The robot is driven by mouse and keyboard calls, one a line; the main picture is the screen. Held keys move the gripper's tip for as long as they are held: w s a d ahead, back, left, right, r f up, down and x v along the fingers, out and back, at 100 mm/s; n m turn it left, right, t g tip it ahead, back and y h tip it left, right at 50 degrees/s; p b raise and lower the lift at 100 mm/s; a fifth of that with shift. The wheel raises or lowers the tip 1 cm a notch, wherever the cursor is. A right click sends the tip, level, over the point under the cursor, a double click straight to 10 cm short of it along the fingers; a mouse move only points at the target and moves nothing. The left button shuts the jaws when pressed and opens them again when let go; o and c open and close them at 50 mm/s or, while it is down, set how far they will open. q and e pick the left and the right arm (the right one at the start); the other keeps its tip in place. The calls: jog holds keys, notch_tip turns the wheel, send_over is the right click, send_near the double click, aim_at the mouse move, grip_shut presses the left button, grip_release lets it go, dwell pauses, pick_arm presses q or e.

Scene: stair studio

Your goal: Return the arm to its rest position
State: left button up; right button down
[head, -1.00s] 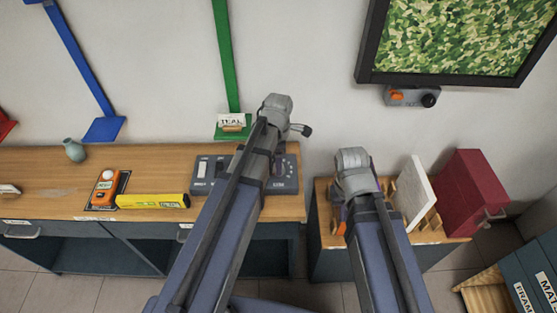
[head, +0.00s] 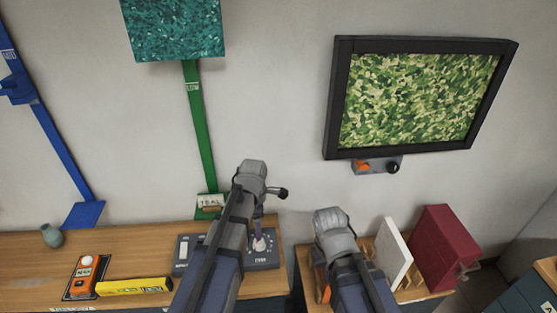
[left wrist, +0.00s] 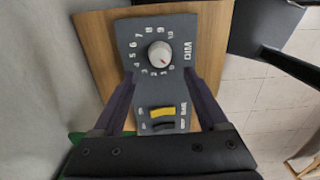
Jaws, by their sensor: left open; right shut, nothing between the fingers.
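My left arm reaches over the workbench. Its gripper (left wrist: 163,82) is open above a dark control box (left wrist: 184,28), its fingers spread on either side with nothing between them. The box's pale dial knob (left wrist: 160,54) is ringed by numbers, with the word DIM beside it. A yellow switch (left wrist: 162,112) sits lower on the box. In the head view the knob (head: 259,244) shows just right of my left arm. My right gripper (head: 320,259) is shut and empty over the small stand at the right, largely hidden by its own wrist.
The small stand holds a white panel (head: 393,252) and a red box (head: 441,245). An orange device (head: 84,277), a yellow level (head: 133,286) and a vase (head: 52,236) stand on the bench (head: 40,282). A framed camouflage picture (head: 423,101) hangs above a switch box (head: 378,166).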

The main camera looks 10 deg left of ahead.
pick_arm(q)
jog(key=s+d+m, duration=0.5)
jog(key=s+m, duration=0.2)
jog(key=m, duration=0.5)
jog(key=s+d+m+y, duration=0.1)
jog(key=s+d+m, duration=0.4)
jog(key=m, duration=0.8)
jog(key=shift+s+d, duration=0.25)
jog(key=shift+s, duration=0.9)
jog(key=shift+r, duration=0.1)
